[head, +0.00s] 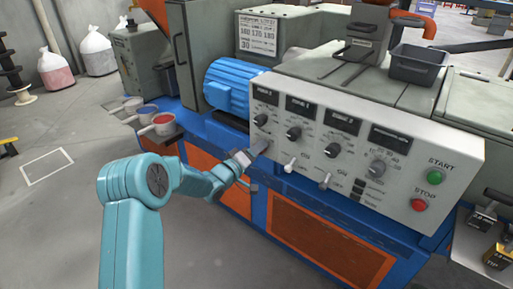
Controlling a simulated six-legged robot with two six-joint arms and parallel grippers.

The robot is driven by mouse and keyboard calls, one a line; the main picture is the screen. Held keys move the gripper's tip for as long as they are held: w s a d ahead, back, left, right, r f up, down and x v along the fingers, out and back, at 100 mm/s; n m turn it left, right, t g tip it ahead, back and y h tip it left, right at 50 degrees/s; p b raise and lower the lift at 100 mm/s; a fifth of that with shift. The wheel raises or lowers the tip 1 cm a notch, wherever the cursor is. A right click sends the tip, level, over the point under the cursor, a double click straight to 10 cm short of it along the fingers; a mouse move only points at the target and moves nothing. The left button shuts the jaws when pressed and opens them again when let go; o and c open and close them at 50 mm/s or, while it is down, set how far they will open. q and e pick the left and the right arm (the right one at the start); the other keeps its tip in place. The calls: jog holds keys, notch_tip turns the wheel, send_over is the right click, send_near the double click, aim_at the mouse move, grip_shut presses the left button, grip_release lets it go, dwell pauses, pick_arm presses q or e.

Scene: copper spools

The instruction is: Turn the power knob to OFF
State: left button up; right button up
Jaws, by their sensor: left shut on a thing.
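The white control panel (400,190) of the machine faces me and carries several knobs and switches. My left gripper (254,152) reaches in from the left and is at the panel's lower left edge. It is shut on a small control there, below the leftmost black knob (261,120). The jaws mostly hide this control, and its label cannot be read. I cannot tell from lettering which one is the power knob. My right gripper is not in view.
Two toggle levers (290,164) stick out along the panel's lower row. A green START button (434,176) and red STOP button (419,204) are at the right. A blue motor (229,86) sits behind the panel's left end. The floor at left is largely clear.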

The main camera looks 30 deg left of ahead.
pick_arm(q)
jog(key=n+p, duration=0.2)
jog(key=n, duration=0.4)
jog(key=shift+n, duration=0.4)
dwell(0.3)
jog(key=o, duration=1.1)
jog(key=shift+c, duration=0.2)
jog(key=s+a+p, duration=0.1)
jog(key=s+p, duration=0.1)
jog(key=s, duration=1.4)
jog(key=shift+s+a, duration=0.15)
